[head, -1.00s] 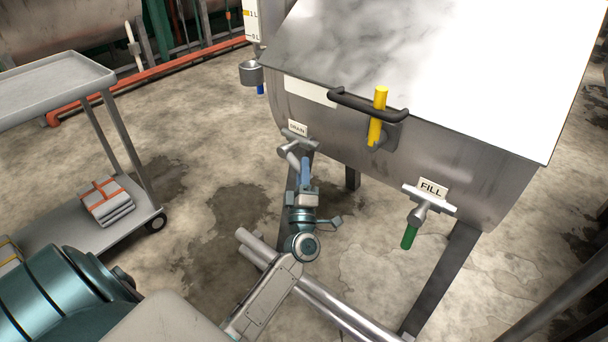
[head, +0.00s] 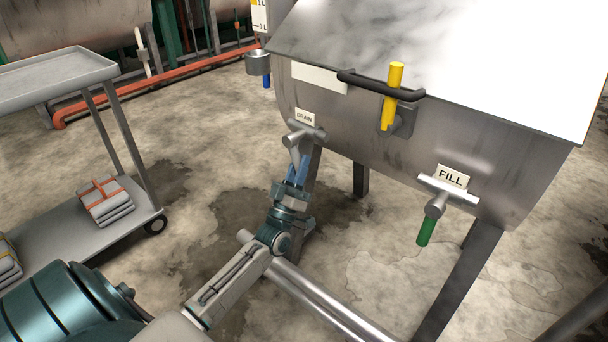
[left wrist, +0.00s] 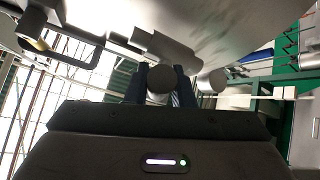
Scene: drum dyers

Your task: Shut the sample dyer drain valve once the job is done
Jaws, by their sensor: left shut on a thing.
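The sample dyer (head: 400,138) is a steel tank with a sloping lid. Its drain valve (head: 294,139), under a DRAIN label (head: 305,118), is a grey fitting on the lower left of the tank front. My left gripper (head: 299,168) reaches up from below, its blue fingers at the drain valve. In the left wrist view, the dark blue fingers close on either side of a round grey end (left wrist: 160,84), seemingly the valve's handle. The fingers partly hide the valve, so I cannot tell its exact setting. My right gripper is not in view.
The fill valve (head: 437,200) with a green grip is to the right. A yellow handle (head: 392,95) stands by the black lid bar (head: 365,82). A grey cart (head: 110,240) with folded cloths (head: 105,200) is at left.

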